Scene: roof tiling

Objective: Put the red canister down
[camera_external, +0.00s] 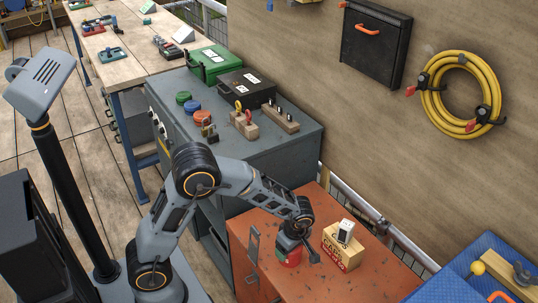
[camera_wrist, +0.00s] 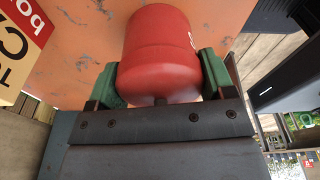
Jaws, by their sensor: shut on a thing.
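The red canister (camera_wrist: 160,50) fills the top middle of the wrist view, between the two green fingers of my gripper (camera_wrist: 158,80). My gripper is shut on it, with a finger against each side. In the external view the canister (camera_external: 291,260) shows as a small red shape below my gripper (camera_external: 290,250), over the orange cabinet top (camera_external: 345,285). I cannot tell whether its base touches that top.
A yellow and red box (camera_external: 342,249) with a white object (camera_external: 345,231) on it stands just right of the canister. The grey cabinet (camera_external: 290,150) behind carries lids, cases and wooden blocks. The orange top is clear to the front right.

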